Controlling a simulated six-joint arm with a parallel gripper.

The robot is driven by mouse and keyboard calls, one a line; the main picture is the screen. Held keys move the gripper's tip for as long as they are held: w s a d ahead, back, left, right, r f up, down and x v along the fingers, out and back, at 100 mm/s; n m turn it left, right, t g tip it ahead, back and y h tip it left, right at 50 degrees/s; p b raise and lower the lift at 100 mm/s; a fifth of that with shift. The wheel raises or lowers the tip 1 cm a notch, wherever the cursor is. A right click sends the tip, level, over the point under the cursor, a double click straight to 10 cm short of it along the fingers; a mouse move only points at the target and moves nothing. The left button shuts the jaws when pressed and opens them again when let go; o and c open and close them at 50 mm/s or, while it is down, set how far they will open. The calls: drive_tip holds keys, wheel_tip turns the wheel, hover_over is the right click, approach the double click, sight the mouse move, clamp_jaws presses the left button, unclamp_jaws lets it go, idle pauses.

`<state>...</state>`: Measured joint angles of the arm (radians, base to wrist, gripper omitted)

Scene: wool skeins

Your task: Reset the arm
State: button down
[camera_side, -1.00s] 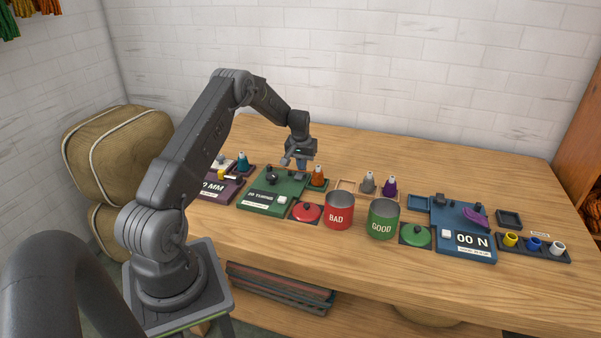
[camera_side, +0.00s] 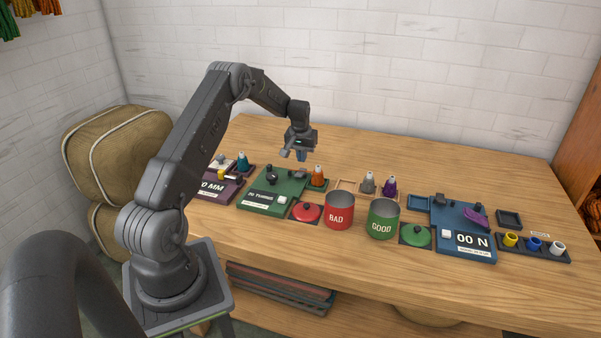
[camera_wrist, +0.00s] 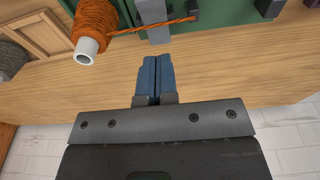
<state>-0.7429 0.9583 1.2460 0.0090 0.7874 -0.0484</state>
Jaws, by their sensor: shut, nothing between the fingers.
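My gripper (camera_side: 301,157) hangs above the back edge of the green device (camera_side: 270,190), clear of the table. In the wrist view, its two blue fingertips (camera_wrist: 154,76) are pressed together with nothing between them. An orange wool cone (camera_side: 318,175) stands just right of the green device. In the wrist view the orange cone (camera_wrist: 95,28) is at upper left, and a strand of orange yarn (camera_wrist: 150,27) runs from it across to the green device (camera_wrist: 220,30).
A red BAD bin (camera_side: 339,212) and a green GOOD bin (camera_side: 383,220) stand mid-table with lids beside them. A blue device (camera_side: 465,228) and a rack of small cups (camera_side: 534,246) are at right. A purple device (camera_side: 218,187) is at left. The table's front strip is clear.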

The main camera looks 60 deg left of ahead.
drive_tip(key=shift+r, duration=1.65)
